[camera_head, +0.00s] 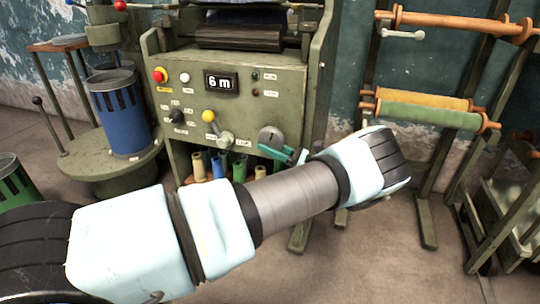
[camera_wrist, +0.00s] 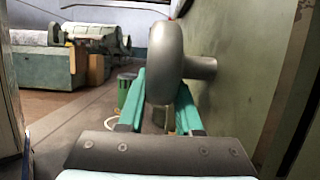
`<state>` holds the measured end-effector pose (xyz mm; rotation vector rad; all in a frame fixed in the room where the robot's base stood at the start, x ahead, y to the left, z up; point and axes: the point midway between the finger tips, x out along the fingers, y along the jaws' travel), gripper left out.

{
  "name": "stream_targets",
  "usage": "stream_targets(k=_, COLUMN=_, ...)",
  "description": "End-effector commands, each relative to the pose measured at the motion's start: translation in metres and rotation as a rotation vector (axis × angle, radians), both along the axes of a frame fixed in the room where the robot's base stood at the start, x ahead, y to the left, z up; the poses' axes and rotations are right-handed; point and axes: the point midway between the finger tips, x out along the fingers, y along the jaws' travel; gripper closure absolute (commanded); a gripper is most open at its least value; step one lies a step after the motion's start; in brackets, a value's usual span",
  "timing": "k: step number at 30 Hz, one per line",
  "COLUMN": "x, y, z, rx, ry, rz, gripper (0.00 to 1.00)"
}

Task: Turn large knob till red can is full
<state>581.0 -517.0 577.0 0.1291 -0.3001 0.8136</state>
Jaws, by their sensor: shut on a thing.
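The large knob (camera_head: 270,138) is a round grey disc on the green machine's front panel. In the wrist view the knob (camera_wrist: 165,62) shows edge-on, with its stem running right to the panel. My gripper (camera_head: 287,155) has teal fingers and reaches the knob from the lower right. In the wrist view the gripper (camera_wrist: 163,92) has one finger on each side of the knob's disc, shut on it. I see no red can in either view. A blue can (camera_head: 115,115) stands on a round green platform, and part of a green can (camera_head: 14,182) shows at the left edge.
The machine's panel carries a "6 m" display (camera_head: 221,83), a red button (camera_head: 158,75) and a yellow-tipped lever (camera_head: 209,116). Several coloured spools sit below it. A rack with rolls (camera_head: 430,117) stands at the right. The floor between machine and rack is clear.

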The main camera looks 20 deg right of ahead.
Motion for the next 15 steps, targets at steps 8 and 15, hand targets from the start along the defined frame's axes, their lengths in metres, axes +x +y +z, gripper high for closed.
stream_targets(k=8, x=0.0027, y=0.0024, z=-0.0018, rx=0.108, ry=-0.098, rz=-0.001, gripper=1.0)
stream_targets(k=15, x=0.0034, y=0.0033, z=0.001, rx=0.146, ry=-0.134, rz=-0.001, gripper=1.0)
